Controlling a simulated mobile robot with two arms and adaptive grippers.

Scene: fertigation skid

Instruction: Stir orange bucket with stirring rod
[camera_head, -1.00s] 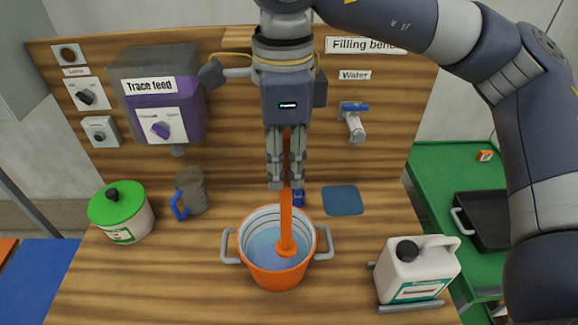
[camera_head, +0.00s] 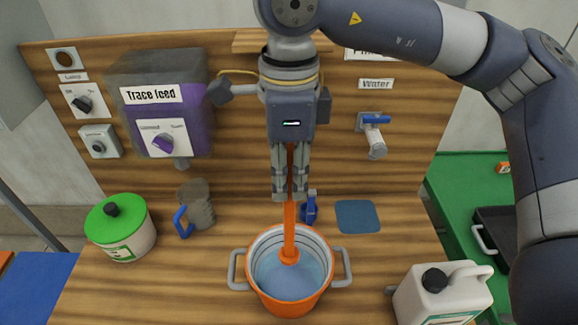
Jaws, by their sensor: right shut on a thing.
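The orange bucket (camera_head: 290,302) stands on the wooden bench in the head view, with grey handles at its left and right and pale blue liquid inside. The orange stirring rod (camera_head: 289,228) is upright, its round lower end in the bucket at the liquid, toward the back of the opening. My right gripper (camera_head: 290,195) hangs above the bucket, pointing down, shut on the upper part of the rod. My left gripper is not in view.
A green-lidded tub (camera_head: 122,232) and a grey mug with blue handle (camera_head: 198,207) stand left of the bucket. A white canister (camera_head: 445,297) stands at the right. A blue mat (camera_head: 358,217) and a blue object (camera_head: 309,208) lie behind. The water tap (camera_head: 375,140) is on the back panel.

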